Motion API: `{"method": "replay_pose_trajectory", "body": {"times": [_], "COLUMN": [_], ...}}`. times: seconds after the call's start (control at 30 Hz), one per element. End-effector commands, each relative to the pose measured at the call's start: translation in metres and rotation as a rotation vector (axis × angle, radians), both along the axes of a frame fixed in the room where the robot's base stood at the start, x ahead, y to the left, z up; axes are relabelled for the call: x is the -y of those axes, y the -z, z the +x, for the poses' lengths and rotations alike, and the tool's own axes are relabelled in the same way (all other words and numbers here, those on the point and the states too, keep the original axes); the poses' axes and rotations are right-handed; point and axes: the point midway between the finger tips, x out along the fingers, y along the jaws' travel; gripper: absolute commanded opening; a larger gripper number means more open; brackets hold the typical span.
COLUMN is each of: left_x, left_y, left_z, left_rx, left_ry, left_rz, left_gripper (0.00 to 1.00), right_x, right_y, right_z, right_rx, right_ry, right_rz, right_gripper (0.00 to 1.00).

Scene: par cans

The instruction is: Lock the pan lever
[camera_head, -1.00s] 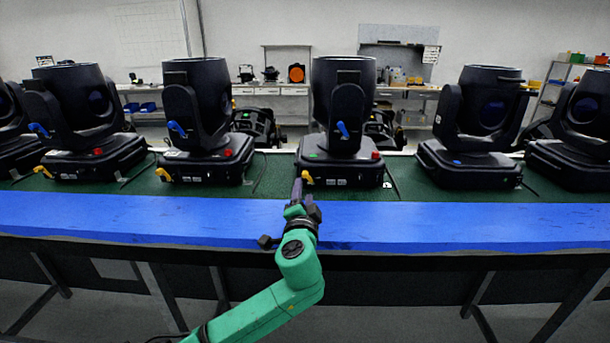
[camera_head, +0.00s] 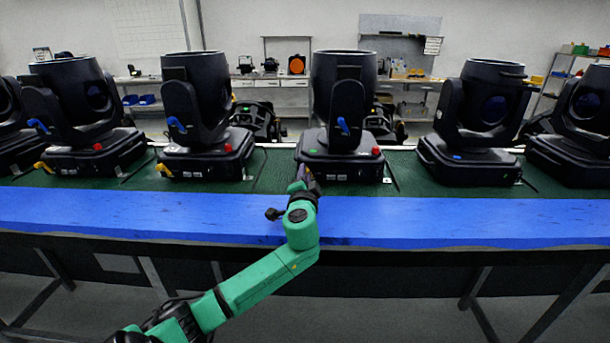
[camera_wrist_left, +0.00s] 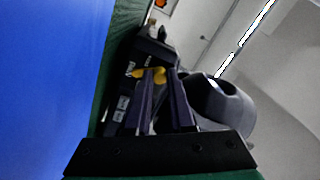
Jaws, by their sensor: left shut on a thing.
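The par can in the middle (camera_head: 342,100) is a black moving-head light on a square base. Its yellow pan lever (camera_wrist_left: 159,76) shows at the fingertips in the left wrist view; in the head view my gripper hides it at the base's front left corner. My left gripper (camera_head: 304,174) reaches over the blue table edge to that corner. It also shows in the left wrist view (camera_wrist_left: 159,73), its two dark fingers shut on the yellow lever. A blue lever (camera_head: 343,126) sits higher on the same light's arm. My right gripper is out of view.
Similar black lights stand in a row on the green mat (camera_head: 265,176), one at the left (camera_head: 200,110) and one at the right (camera_head: 485,115). The blue front strip (camera_head: 450,222) of the table is clear. Shelves stand along the back wall.

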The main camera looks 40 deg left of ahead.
Motion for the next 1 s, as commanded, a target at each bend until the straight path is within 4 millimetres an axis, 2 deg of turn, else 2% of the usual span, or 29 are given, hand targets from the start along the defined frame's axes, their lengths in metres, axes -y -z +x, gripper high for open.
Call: {"method": "replay_pose_trajectory", "body": {"times": [0.37, 1.0], "left_x": [0.003, 0.018], "left_y": [-0.002, -0.005], "left_z": [0.002, 0.013], "left_rx": [-0.071, -0.413], "left_ry": [0.0, 0.002], "left_rz": [0.089, 0.539], "left_gripper": [0.0, 0.0], "right_x": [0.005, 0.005], "right_y": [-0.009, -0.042], "right_z": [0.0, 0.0], "right_rx": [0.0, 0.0], "right_ry": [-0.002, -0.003], "right_rz": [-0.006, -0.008], "right_gripper": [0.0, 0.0]}}
